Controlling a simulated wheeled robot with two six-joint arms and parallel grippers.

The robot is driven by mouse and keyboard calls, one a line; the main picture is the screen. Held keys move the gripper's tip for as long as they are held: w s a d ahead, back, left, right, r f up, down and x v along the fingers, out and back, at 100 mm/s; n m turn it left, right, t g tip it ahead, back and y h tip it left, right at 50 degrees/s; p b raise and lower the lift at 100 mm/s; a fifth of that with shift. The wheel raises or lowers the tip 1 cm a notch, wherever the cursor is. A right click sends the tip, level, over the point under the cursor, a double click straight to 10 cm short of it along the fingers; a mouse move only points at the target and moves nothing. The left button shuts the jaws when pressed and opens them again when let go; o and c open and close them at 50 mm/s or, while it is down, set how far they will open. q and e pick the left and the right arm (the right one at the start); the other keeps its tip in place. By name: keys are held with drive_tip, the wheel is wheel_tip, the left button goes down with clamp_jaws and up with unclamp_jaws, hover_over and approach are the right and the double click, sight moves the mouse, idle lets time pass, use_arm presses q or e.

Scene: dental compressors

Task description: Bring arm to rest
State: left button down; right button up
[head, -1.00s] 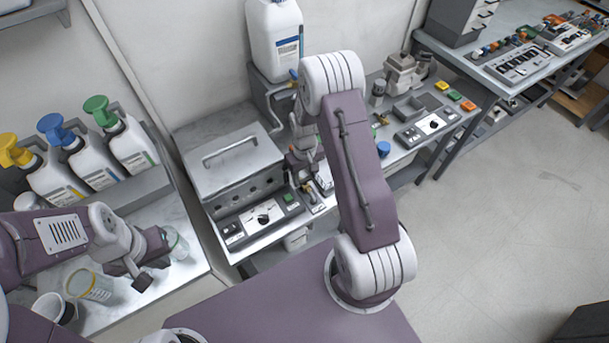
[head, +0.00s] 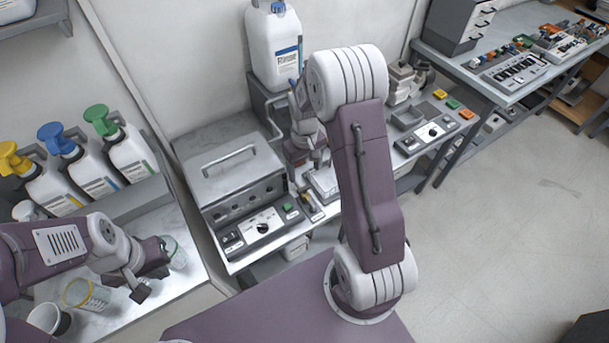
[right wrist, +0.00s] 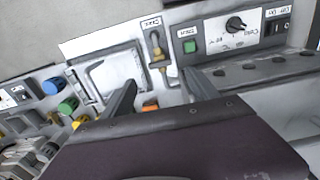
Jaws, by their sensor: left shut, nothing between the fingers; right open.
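My right arm rises across the middle of the head view and partly hides its own gripper (head: 313,158), which hangs over the bench by the metal box. In the right wrist view the two dark fingers of this gripper (right wrist: 160,93) are spread apart with nothing between them. They point toward the bench panel with a green button (right wrist: 190,46) and a dial (right wrist: 236,24). My left gripper (head: 143,278) is at the lower left of the head view, shut and empty, close to a clear cup (head: 175,253) above the side counter (head: 125,308).
A metal box with a handle (head: 226,178) and a white jug (head: 274,50) stand on the back bench. Pump bottles with yellow, blue and green tops (head: 103,120) stand at left. More cups (head: 88,294) are near my left arm. Open floor (head: 500,240) lies at right.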

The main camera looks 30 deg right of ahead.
idle(0.4)
drive_tip(key=s+a+r+n+t, duration=0.1)
drive_tip(key=s+a+r, duration=0.4)
drive_tip(key=a+r, duration=0.15)
drive_tip(key=s+f+m, duration=0.1)
drive_tip(key=s+m, duration=0.1)
drive_tip(key=s, duration=0.6)
drive_tip(key=shift+s+a, duration=0.25)
drive_tip(key=shift+a, duration=0.15)
drive_tip(key=shift+w+f, duration=0.1)
